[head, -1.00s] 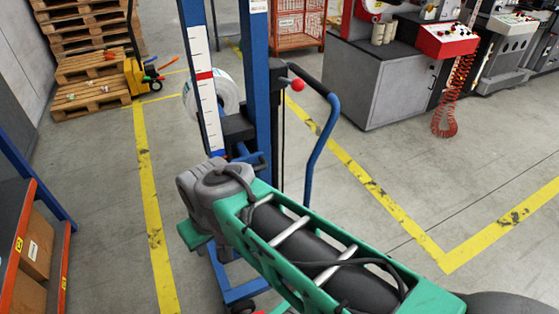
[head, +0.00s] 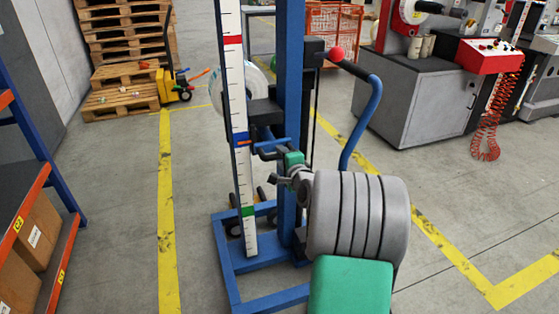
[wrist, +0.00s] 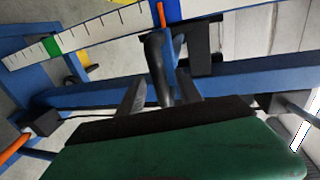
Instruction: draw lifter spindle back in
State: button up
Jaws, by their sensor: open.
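The lifter has a blue mast (head: 290,60) and a white scale (head: 233,90) with coloured marks. Its black carriage block (head: 265,112) sits on the mast, with a white roll (head: 262,78) behind it. The spindle itself is hidden or cannot be told apart. A blue lever (head: 268,144) sticks out below the carriage. In the wrist view a dark rounded handle (wrist: 156,60) stands upright ahead of my gripper (wrist: 160,88). My gripper is open, its two fingers on either side of the handle's lower end; contact cannot be told.
The lifter's blue base frame (head: 232,268) stands on the floor. A bent blue push handle (head: 370,115) with a red knob (head: 335,53) is just right of the mast. A shelf with boxes (head: 38,240) is at left. A grey machine cabinet (head: 410,105) stands at right.

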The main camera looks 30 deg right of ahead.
jog(key=shift+x, duration=0.85)
jog(key=shift+c, duration=0.2)
grip_shut()
dwell(0.5)
